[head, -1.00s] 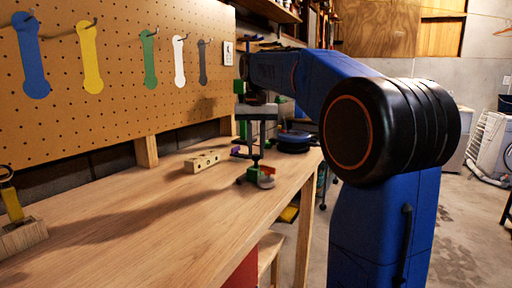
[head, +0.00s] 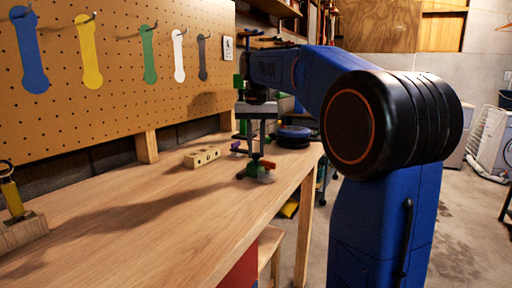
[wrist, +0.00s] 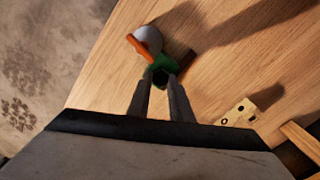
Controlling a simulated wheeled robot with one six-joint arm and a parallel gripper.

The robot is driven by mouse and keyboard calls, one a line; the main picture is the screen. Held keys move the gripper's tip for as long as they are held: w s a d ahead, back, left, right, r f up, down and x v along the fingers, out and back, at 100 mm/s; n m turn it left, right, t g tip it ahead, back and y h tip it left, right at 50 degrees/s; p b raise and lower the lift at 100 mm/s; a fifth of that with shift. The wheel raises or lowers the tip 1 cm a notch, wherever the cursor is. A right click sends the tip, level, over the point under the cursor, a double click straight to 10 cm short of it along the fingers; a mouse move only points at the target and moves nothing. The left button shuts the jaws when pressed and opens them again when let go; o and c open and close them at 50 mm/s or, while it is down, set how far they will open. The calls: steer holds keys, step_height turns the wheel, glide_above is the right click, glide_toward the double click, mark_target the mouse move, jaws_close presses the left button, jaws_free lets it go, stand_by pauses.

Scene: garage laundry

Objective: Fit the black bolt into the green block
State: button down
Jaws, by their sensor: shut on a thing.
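My gripper (head: 258,153) points down over the far end of the workbench, with its fingers close about a small black piece. In the wrist view that piece, which looks like the black bolt (wrist: 160,77), shows between the fingertips. The green block (head: 254,164) is directly below the fingertips and also shows in the wrist view (wrist: 163,63). The bolt's lower end is hidden, so I cannot tell whether it is above the block or in it. An orange piece (wrist: 137,45) and a pale grey round piece (wrist: 150,38) lie against the block's side.
A pale wooden block with holes (head: 202,157) lies left of my gripper. A small purple piece (head: 236,146) and a blue and black round object (head: 293,136) are farther back. The pegboard (head: 120,70) stands along the left.

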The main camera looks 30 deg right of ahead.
steer(key=shift+f, duration=0.55)
steer(key=c, duration=1.5)
jaws_free()
step_height(320, 180, up, 17)
steer(key=shift+r, duration=0.2)
